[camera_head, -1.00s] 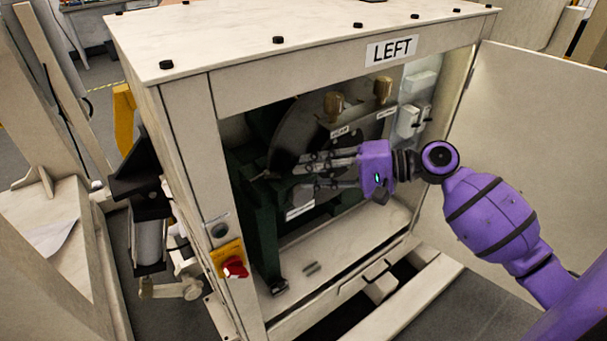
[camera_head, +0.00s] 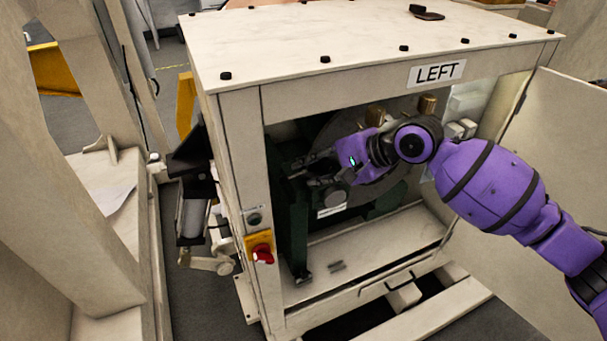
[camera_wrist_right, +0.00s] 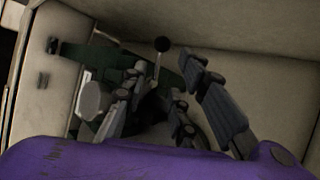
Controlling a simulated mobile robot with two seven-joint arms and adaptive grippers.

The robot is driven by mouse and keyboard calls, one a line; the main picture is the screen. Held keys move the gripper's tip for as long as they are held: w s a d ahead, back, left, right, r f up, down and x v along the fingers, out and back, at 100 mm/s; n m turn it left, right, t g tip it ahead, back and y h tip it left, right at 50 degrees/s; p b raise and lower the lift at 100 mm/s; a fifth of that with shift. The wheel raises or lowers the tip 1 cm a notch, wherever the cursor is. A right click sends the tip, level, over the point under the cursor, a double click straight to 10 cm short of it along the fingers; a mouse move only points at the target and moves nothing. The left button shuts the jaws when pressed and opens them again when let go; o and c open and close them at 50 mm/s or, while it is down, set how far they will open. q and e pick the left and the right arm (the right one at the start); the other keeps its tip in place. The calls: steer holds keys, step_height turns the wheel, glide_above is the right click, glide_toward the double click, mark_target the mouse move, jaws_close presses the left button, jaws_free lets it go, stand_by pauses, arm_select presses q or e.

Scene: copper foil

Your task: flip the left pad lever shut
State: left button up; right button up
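The cabinet marked LEFT (camera_head: 230,170) stands open in the head view, with a dark green frame (camera_head: 290,225) and a large dark disc (camera_head: 400,175) inside. My right gripper (camera_head: 312,168) reaches into the opening beside the frame, its fingers apart. In the wrist view, a lever with a round black knob (camera_wrist_right: 161,45) stands up beyond the fingers of the right gripper (camera_wrist_right: 165,98). The gap between the fingers looks empty. I cannot tell whether a finger touches the lever. The lever is not clear in the head view. My left gripper is out of view.
An open door panel (camera_head: 550,130) stands to the right of the opening. The cabinet's left post carries a red knob (camera_head: 262,253) on a yellow plate. Two brass-coloured knobs, one of them (camera_head: 427,104), sit behind my arm. The cabinet's front floor is mostly clear.

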mark_target(292, 178)
steer(key=x, duration=0.5)
steer(key=shift+w+a+f, duration=0.1)
steer(key=shift+a+f, duration=0.05)
steer(key=shift+f, duration=0.1)
jaws_close()
